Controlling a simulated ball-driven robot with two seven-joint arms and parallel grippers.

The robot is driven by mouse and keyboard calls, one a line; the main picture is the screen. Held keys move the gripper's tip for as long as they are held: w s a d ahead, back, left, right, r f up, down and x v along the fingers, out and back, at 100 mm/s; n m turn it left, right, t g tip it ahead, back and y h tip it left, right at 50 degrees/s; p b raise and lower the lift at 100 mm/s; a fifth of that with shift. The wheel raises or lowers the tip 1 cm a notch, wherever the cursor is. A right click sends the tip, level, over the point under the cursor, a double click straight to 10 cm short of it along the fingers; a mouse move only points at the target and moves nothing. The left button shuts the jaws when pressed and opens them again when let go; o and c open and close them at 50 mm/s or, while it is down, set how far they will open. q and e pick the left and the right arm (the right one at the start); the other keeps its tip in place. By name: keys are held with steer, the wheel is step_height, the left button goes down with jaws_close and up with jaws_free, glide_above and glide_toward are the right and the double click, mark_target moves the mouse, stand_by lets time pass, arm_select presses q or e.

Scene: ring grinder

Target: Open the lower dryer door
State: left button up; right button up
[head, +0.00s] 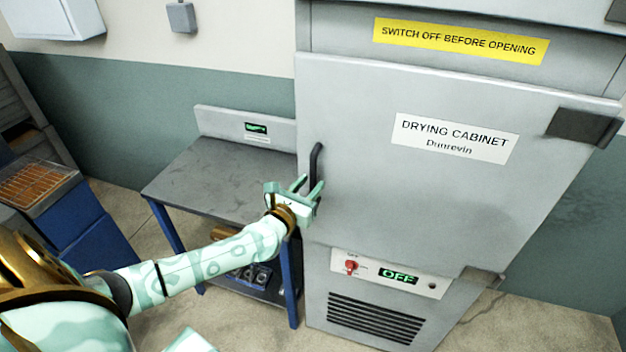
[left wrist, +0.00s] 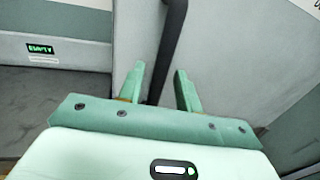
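The drying cabinet's large grey door (head: 400,200) looks shut, with a white label and a dark hinge at its right. A black vertical bar handle (head: 316,160) is on its left edge. My left gripper (head: 308,187) is at the handle's lower part, fingers pointing at the door. In the left wrist view the two green fingers (left wrist: 160,84) are apart, and the black handle (left wrist: 170,40) runs down between them. A gap shows beside the right finger; I cannot tell whether either finger touches the handle. My right gripper is not in view.
A grey-topped bench (head: 215,175) with blue legs stands left of the cabinet. Below the door are a control panel (head: 385,273) with a red knob and a green OFF display, and a vent (head: 372,318). Bare floor (head: 240,320) lies in front.

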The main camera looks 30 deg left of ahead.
arm_select(q)
steer(key=shift+w+a, duration=0.1)
steer(key=shift+w, duration=1.05)
steer(key=shift+c, duration=0.2)
steer(key=shift+s, duration=0.1)
jaws_close()
